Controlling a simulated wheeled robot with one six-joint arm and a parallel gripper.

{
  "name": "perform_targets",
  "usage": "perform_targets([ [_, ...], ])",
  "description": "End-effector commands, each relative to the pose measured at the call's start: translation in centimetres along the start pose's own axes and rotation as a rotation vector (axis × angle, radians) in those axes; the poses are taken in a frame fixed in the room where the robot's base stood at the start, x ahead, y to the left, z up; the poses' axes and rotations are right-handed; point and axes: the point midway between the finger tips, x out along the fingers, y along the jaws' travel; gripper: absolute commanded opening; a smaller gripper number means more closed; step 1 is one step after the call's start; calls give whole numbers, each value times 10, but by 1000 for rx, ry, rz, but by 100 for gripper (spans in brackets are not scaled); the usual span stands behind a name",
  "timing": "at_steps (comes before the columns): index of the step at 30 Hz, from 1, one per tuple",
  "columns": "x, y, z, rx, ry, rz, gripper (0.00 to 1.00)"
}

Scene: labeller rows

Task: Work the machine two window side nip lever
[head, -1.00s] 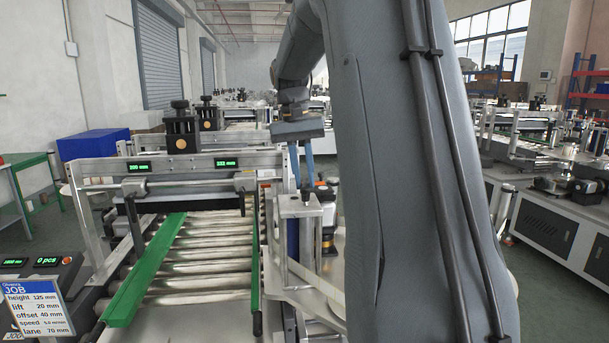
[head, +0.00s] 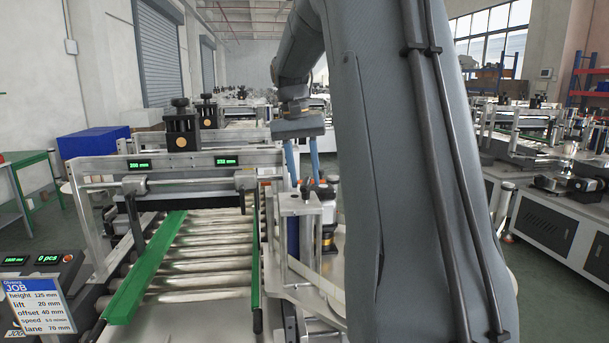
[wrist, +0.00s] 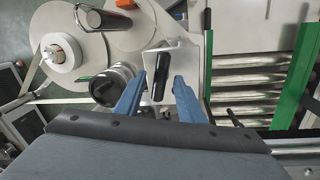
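My gripper (wrist: 159,82) is open, its two blue fingers apart. A black lever handle (wrist: 161,75) on a pale plate shows between the fingers in the wrist view; no contact is visible. I cannot tell for certain that it is the window side nip lever. In the head view my gripper (head: 303,178) points down behind the machine's right post, over the labelling unit (head: 328,215). My own arm hides much of that unit's right side, and the lever is not clear there.
The roller conveyor with a green guide rail (head: 147,268) lies left of my gripper. A metal bracket post (head: 300,235) stands in front of it. A white label reel (wrist: 62,55) and a black-and-silver roller (wrist: 118,85) sit left of the fingers in the wrist view. A job card (head: 38,308) is at lower left.

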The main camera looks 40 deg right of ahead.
Motion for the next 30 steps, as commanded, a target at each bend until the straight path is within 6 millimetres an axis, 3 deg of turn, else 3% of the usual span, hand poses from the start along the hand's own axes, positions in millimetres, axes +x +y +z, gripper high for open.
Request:
perform_targets([
  [5, -11, -1, -1, 0, 3, -1, 36],
  [18, -72, -1, -1, 0, 2, -1, 36],
  [30, -78, 0, 0, 0, 0, 0, 36],
])
